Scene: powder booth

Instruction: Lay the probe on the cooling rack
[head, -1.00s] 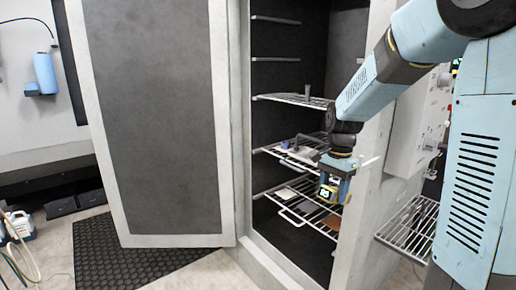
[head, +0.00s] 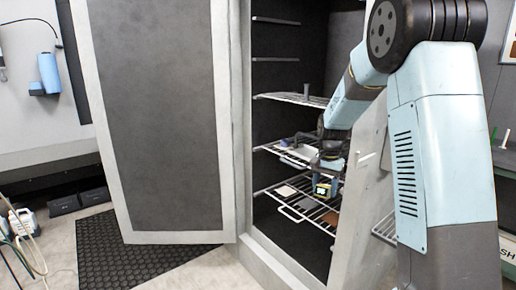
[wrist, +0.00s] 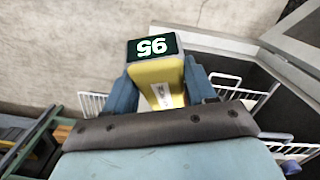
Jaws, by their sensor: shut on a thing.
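My gripper (wrist: 162,92) is shut on the probe (wrist: 158,72), a yellow handheld body with a dark display showing 95, upside down in the wrist view. In the head view the probe (head: 323,189) hangs below my wrist at the cabinet opening, above or in front of the lower shelf; I cannot tell which. A wire rack (head: 384,228) outside the cabinet at the right is probably the cooling rack. My arm covers most of it, so its top is largely hidden.
The cabinet holds several wire shelves; small flat panels lie on the lower shelf (head: 292,205), and objects on the middle one (head: 272,147). A black mat (head: 125,250) lies on the floor.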

